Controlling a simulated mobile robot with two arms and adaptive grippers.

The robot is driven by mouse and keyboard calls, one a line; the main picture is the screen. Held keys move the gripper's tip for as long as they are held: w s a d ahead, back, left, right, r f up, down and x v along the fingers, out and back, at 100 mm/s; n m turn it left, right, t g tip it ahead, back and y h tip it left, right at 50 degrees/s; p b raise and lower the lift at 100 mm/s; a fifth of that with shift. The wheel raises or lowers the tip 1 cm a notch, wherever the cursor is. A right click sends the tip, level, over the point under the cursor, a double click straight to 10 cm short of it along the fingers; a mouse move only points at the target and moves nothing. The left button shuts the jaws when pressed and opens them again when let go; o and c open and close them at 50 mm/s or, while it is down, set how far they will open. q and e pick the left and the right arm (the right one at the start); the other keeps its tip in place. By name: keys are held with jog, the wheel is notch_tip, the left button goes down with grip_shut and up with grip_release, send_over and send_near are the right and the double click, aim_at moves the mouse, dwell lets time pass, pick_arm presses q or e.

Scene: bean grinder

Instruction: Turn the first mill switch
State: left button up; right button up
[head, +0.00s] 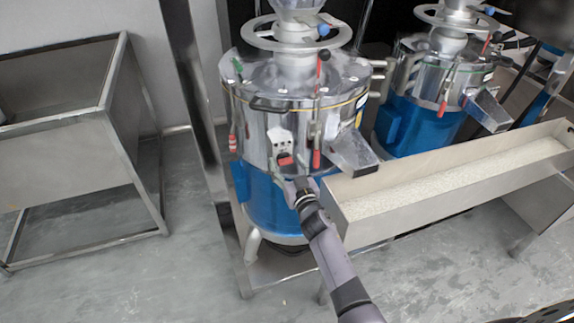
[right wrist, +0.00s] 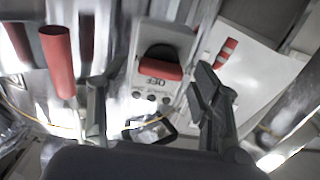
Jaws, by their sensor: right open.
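The nearer mill (head: 268,125) is a shiny steel drum on a blue base. Its switch (head: 284,158) is a red knob on a small light plate on the drum's front. In the right wrist view the red switch knob (right wrist: 160,66) shows close up, with lettering that looks like OFF on it. My right gripper (head: 299,182) is just below the switch in the head view. In the right wrist view its open fingers (right wrist: 148,86) stand either side of the switch, with nothing between them touching it that I can see. My left gripper is not in view.
Red-handled levers (head: 317,130) stand just right of the switch; a red handle (right wrist: 58,62) shows left in the wrist view. A steel trough (head: 400,208) of pale grain is at right. A second mill (head: 425,110) stands behind. Bare floor (head: 140,270) lies front left.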

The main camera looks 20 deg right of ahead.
jog(key=shift+w, duration=0.25)
jog(key=c, duration=1.2)
jog(key=shift+o, duration=0.2)
